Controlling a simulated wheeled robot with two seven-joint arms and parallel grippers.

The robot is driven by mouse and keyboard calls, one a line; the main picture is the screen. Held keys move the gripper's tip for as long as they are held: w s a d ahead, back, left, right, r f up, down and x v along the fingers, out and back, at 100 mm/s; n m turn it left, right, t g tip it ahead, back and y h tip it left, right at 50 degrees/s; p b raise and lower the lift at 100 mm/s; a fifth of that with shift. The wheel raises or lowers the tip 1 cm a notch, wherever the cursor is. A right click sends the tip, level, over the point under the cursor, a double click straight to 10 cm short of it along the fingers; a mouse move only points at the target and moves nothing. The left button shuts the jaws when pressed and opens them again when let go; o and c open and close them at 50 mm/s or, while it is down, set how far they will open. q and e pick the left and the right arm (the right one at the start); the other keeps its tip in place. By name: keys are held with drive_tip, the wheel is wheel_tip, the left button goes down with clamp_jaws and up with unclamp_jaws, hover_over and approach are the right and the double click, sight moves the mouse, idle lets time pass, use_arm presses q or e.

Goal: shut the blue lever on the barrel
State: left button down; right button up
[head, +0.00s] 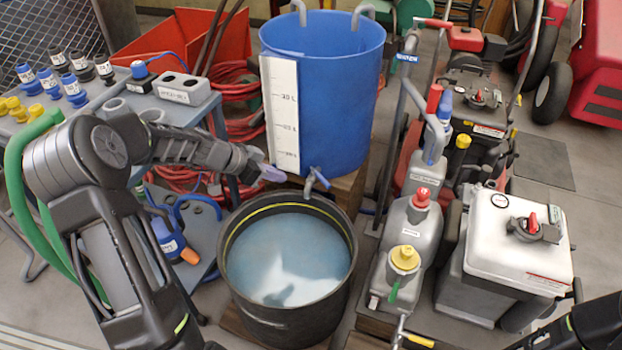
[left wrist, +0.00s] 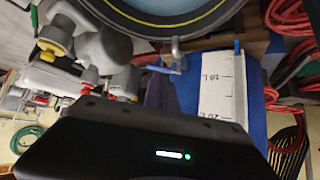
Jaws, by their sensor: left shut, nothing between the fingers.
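The blue barrel (head: 345,100) stands upright behind a black tub, with a white scale strip on its front. Its small tap with the blue lever (head: 320,177) sticks out low on the front, over the tub's back rim. In the left wrist view the blue lever (left wrist: 162,69) lies beside the grey spout, and part of the barrel (left wrist: 188,92) shows. My left gripper (head: 273,173) is shut and empty, left of the lever and apart from it, in front of the strip's lower end. My right gripper is out of view.
The black tub (head: 232,285) holds bluish liquid below the tap. A grey bottle with a red cap (head: 410,235) and a white-topped tank (head: 515,245) stand to the right. A bench with blue and yellow fittings is at left. Red hoses (head: 232,110) lie behind.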

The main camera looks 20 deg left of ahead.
sight(320, 177)
use_arm(q)
drive_tip(key=x, duration=0.4)
drive_tip(key=w+r+x, duration=0.1)
drive_tip(key=x, duration=0.8)
drive_tip(key=shift+w+d+r+b, duration=0.1)
drive_tip(key=shift+w+d+b, duration=0.2)
drive_tip(key=shift+d, duration=0.1)
drive_tip(key=shift+w+d+n+y+b, duration=0.1)
drive_tip(key=shift+d+n+y+b, duration=0.1)
drive_tip(key=shift+n+y+b, duration=0.3)
